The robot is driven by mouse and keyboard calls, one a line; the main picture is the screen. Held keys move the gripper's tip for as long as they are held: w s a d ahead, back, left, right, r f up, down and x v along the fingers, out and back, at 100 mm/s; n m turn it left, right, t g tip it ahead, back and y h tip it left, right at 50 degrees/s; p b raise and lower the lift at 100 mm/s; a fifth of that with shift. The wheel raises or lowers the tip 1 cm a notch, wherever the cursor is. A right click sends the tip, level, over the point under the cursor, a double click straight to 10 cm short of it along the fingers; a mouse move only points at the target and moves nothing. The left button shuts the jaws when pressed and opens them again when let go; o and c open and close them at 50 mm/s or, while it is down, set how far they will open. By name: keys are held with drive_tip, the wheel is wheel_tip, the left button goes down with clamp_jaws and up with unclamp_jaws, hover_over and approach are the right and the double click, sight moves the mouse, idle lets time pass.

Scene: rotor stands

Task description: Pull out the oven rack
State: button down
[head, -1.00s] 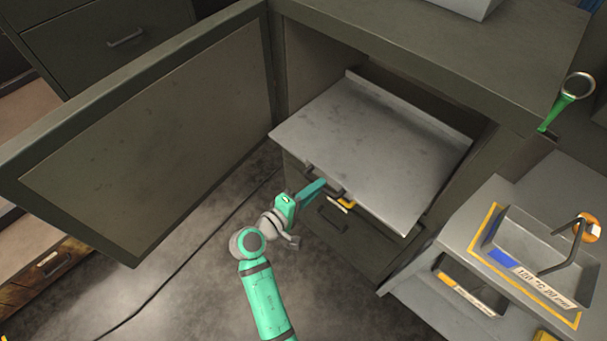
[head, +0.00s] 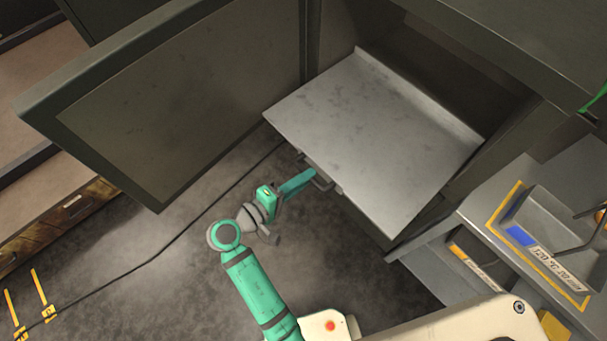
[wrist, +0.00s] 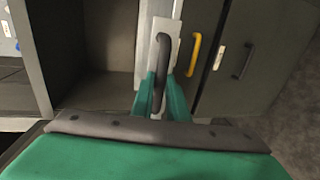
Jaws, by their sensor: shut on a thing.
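The oven rack (head: 372,135) is a flat grey metal sheet with a raised lip at its back. It stands well out through the open front of the dark cabinet, level, with its back edge near the opening. My gripper (head: 312,178) is at its front edge, shut on a dark bar handle (wrist: 162,58) on a pale plate. In the wrist view the green fingers (wrist: 160,90) lie on both sides of the handle's lower part. The handle is partly hidden by the fingers in the head view.
The cabinet door (head: 180,110) hangs wide open at left. A grey side unit with a tray (head: 545,235) stands close at right. A yellow handle (wrist: 194,54) and another dark handle (wrist: 246,60) are beside the gripped one. A cable crosses the floor (head: 190,260), which is otherwise clear near my arm.

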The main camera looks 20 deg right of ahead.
drive_tip(key=c, duration=1.7)
unclamp_jaws()
drive_tip(key=shift+c, duration=0.2)
drive_tip(key=shift+a, duration=0.1)
drive_tip(key=v, duration=1)
drive_tip(key=shift+s+a, duration=0.15)
drive_tip(key=shift+a, duration=0.15)
